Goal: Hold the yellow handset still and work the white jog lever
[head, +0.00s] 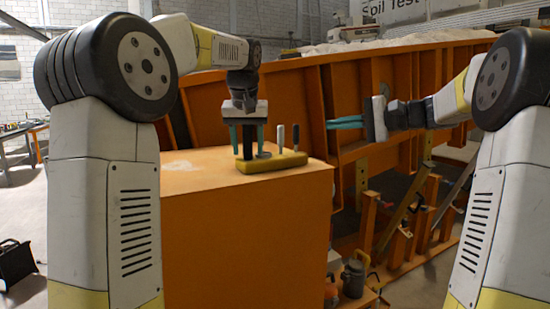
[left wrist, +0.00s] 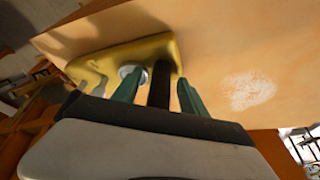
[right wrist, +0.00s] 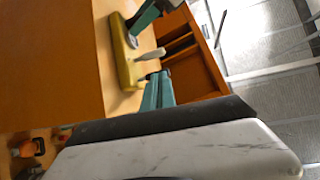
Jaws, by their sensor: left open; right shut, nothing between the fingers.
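The yellow handset (head: 272,163) lies on top of the orange box; it also shows in the left wrist view (left wrist: 150,48) and right wrist view (right wrist: 122,52). The white jog lever (head: 281,138) stands upright on it, and in the right wrist view the lever (right wrist: 150,55) lies just beyond my fingertips. My left gripper (head: 247,140) points down, open, with its fingers on either side of a black post (left wrist: 160,85) on the handset; contact cannot be told. My right gripper (head: 345,123) is shut and empty, right of the handset and apart from it, fingers pointing left.
A black lever (head: 296,138) stands right beside the white one. The orange box top (head: 190,178) is otherwise clear apart from a pale patch. The large orange sandbed frame (head: 350,90) rises close behind. Cans and tools stand low at the right of the box.

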